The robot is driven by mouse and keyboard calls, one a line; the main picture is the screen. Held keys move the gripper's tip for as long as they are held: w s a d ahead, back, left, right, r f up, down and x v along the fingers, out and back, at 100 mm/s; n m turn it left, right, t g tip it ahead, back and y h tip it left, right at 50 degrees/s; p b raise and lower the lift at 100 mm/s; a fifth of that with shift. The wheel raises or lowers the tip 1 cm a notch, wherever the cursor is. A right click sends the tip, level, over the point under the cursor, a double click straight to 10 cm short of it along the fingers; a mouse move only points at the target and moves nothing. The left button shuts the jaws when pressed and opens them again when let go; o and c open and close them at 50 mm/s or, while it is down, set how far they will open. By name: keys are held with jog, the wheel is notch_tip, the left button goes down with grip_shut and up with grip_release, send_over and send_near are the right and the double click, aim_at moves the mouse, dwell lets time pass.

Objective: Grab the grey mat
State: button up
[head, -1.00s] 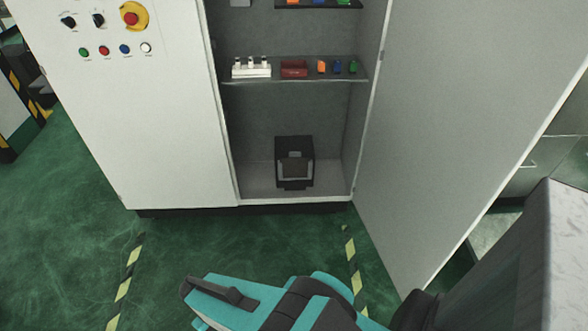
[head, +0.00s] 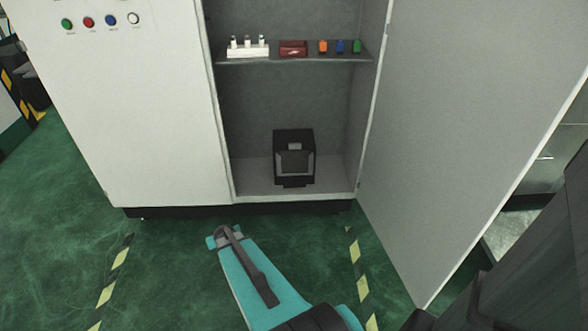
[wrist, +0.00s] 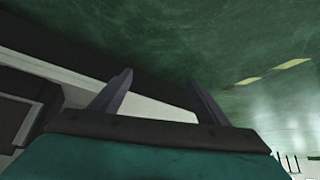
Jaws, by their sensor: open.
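I see no grey mat that I can make out in either view. My gripper (head: 226,236) is in front of the open cabinet, over the green floor, near the cabinet's dark base in the head view. In the wrist view my gripper (wrist: 162,88) shows two dark fingers spread apart with nothing between them. A black box with a grey front panel (head: 295,161) stands on the cabinet's bottom, beyond my gripper. The cabinet's bottom is otherwise bare where it shows.
The cabinet door (head: 450,130) stands open at the right. A shelf (head: 290,59) holds a white block (head: 248,50), a red block (head: 293,49) and small orange, blue and green pieces. Yellow-black tape strips (head: 112,275) mark the green floor.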

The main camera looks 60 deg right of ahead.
jog(key=w+d+r+m+t+h+b, duration=0.1)
jog(key=w+d+m+t+h+b, duration=0.2)
jog(key=d, duration=0.9)
jog(key=m+t+h+b, duration=0.2)
jog(key=h+b, duration=0.8)
jog(key=b, duration=0.3)
send_near(295, 145)
jog(key=shift+d+r, duration=0.1)
jog(key=shift+d, duration=0.3)
jog(key=shift+d, duration=0.1)
jog(key=shift+w+b+x, duration=0.2)
jog(key=shift+b+x, duration=0.75)
jog(key=shift+x, duration=3.3)
